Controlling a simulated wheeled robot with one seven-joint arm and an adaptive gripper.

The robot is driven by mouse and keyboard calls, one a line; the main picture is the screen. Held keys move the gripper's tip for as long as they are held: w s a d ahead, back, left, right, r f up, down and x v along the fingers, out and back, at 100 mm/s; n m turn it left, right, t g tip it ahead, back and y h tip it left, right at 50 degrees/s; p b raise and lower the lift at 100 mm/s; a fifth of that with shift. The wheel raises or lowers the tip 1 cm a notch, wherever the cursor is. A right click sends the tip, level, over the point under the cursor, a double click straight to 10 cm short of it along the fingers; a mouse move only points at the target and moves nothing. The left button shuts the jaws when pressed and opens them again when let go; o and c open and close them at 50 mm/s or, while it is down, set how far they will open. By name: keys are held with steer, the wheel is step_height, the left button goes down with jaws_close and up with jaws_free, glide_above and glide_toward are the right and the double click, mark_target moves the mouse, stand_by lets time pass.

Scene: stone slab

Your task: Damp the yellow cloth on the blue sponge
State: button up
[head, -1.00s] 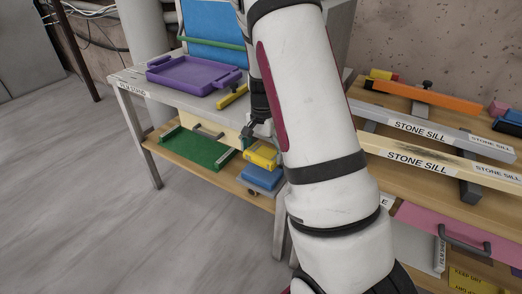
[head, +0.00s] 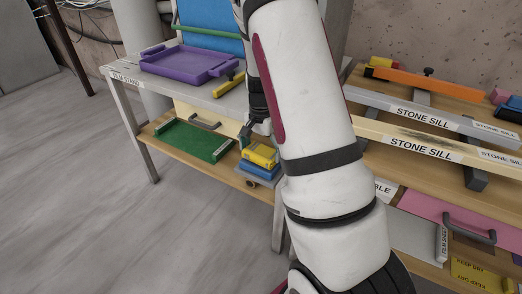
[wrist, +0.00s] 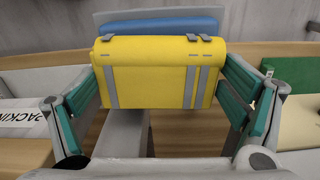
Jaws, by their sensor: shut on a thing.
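The yellow cloth (head: 260,155) is a block-like bundle with grey stripes, held by my gripper (head: 246,137) over the lower shelf. In the wrist view the cloth (wrist: 150,72) sits between the two teal fingers of my gripper (wrist: 160,85), which is shut on it. The blue sponge (head: 259,170) lies directly below the cloth in the head view, with little or no gap; I cannot tell whether they touch. In the wrist view the sponge (wrist: 160,24) shows beyond the cloth's top edge. The cloth hides part of the sponge.
A green tray (head: 193,140) lies left on the same wooden shelf. Above are a purple tray (head: 188,62) and a yellow bar (head: 229,85) on the grey table. To the right, a bench carries stone sills (head: 420,139) and an orange bar (head: 425,80).

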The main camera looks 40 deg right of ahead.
mark_target(261, 151)
steer(key=shift+f+b, duration=0.3)
steer(key=shift+f, duration=0.25)
stand_by(1.5)
steer(key=shift+r+p, duration=2.6)
steer(key=shift+r, duration=0.95)
